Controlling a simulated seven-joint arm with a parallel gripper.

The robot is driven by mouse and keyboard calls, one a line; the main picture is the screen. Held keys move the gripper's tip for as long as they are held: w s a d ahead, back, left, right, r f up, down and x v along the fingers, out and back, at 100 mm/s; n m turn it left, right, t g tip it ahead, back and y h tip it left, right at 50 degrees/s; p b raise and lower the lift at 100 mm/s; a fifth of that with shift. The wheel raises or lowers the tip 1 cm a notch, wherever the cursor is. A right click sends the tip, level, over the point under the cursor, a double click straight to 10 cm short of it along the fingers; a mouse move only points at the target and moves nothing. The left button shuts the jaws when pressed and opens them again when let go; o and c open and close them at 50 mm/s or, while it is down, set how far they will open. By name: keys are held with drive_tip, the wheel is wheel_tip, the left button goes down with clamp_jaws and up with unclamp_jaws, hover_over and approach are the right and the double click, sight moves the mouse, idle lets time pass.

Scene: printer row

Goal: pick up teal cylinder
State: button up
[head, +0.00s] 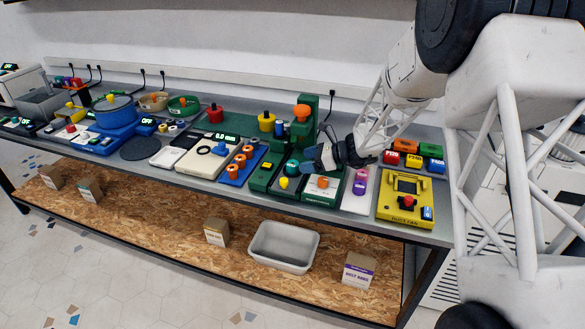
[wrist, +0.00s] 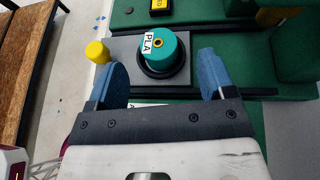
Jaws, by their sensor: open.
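The teal cylinder (wrist: 166,48) carries a white PLA label and has a small hole ringed in yellow in its top. It sits on a round black base on a grey plate in the wrist view. In the head view the teal cylinder (head: 292,167) stands just left of my gripper. My gripper (wrist: 158,78) is open, with blue fingertips spread to either side of the cylinder's near edge in the wrist view. Nothing is between the fingers near their bases. In the head view my gripper (head: 312,160) is low over the bench. I cannot tell whether a fingertip touches the cylinder.
A yellow knob (wrist: 97,51) stands close to the left fingertip. A green upright (head: 307,120) with an orange top rises behind. An orange-topped scale (head: 322,183) and a yellow meter (head: 405,205) lie to the right. The bench is crowded; a white bin (head: 284,265) is on the lower shelf.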

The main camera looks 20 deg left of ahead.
sight(294, 163)
drive_tip(key=shift+x, duration=2.05)
drive_tip(key=shift+s, duration=0.15)
drive_tip(key=shift+c, duration=0.2)
drive_tip(key=c, duration=1)
